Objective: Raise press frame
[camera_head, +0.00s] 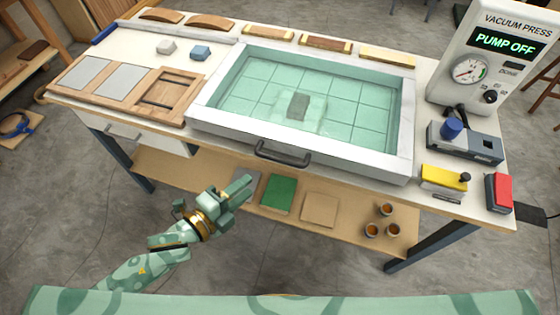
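The press frame (300,160) is a pale rectangular frame lying flat on the table. Inside it is a translucent green sheet with a grid, over a small dark block (299,106) near the middle. A dark bar handle (283,154) is fixed to the frame's front side. My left gripper (246,189) is in front of the table, below and left of the handle and apart from it. Its fingers look spread with nothing between them. My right gripper is not in view.
The vacuum press panel (500,50) at right reads PUMP OFF. Near it are a blue-knobbed box (465,141), a yellow block (444,178) and a red block (499,193). A wooden mould (163,93) lies left of the frame. The lower shelf (340,232) holds a green pad and cups.

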